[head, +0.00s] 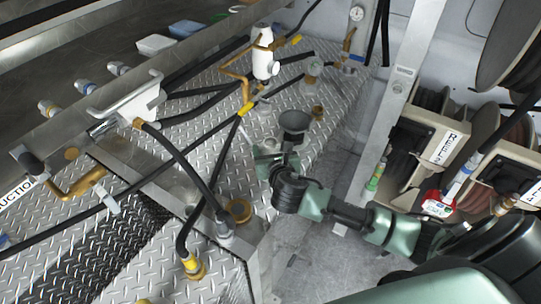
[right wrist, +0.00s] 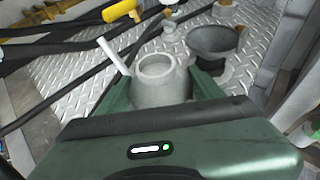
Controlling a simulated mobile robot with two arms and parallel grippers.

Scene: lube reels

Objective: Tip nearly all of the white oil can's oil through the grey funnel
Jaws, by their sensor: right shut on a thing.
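My right gripper (head: 270,160) is shut on a pale can (right wrist: 160,90), whose round open top and slim white spout (right wrist: 113,56) show in the right wrist view. I take it for the white oil can, though it looks light grey there. It looks about upright, the spout slanting up to the left, away from the funnel. The oil inside cannot be made out. The dark grey funnel (head: 295,122) stands mouth up just beyond the gripper; in the right wrist view the funnel (right wrist: 213,42) is right of the can and apart from it. My left gripper is not in view.
A white upright fitting (head: 263,52) with brass pipes stands behind the funnel. Black hoses (head: 185,165) cross the diamond-plate deck (head: 205,135) on the left. A steel post (head: 395,100) and boxed reels (head: 430,140) stand on the right.

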